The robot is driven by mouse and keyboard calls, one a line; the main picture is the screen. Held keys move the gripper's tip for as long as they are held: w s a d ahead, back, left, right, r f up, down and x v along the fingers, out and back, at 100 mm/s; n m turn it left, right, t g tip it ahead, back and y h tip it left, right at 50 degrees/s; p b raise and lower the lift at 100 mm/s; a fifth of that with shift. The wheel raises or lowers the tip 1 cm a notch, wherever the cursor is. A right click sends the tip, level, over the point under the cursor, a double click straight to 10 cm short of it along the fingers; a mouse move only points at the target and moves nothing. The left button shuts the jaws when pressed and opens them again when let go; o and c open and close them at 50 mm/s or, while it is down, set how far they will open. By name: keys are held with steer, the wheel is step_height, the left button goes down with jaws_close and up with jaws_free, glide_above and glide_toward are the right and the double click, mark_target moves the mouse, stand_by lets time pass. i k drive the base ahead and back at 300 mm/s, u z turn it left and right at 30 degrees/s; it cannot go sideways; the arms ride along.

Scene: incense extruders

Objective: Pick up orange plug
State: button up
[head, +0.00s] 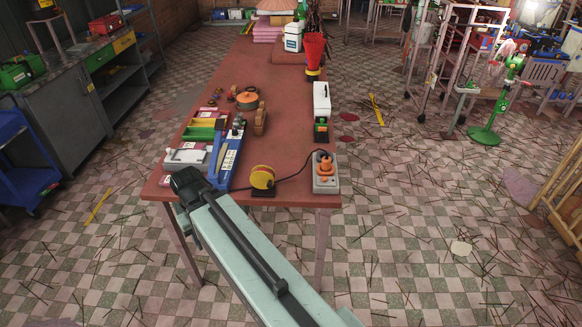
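The orange plug (325,166) sits upright on a light grey socket box (326,186) at the front right corner of the red-brown table. A black cable runs from the plug area to a yellow reel (262,177) on its left. My gripper (184,180) is the dark end of my pale arm, over the table's front left edge, well to the left of the plug and apart from it. Its fingers are too small and dark to tell whether they are open or shut.
A white box (321,100) and a red funnel (314,50) stand behind the plug. The table's middle is mostly clear. Thin sticks litter the chequered floor.

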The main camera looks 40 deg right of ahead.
mark_target(326, 166)
steer(key=u, duration=2.6)
steer(key=k, duration=2.5)
steer(key=z, duration=0.6)
steer(key=i, duration=1)
steer(key=u, duration=0.1)
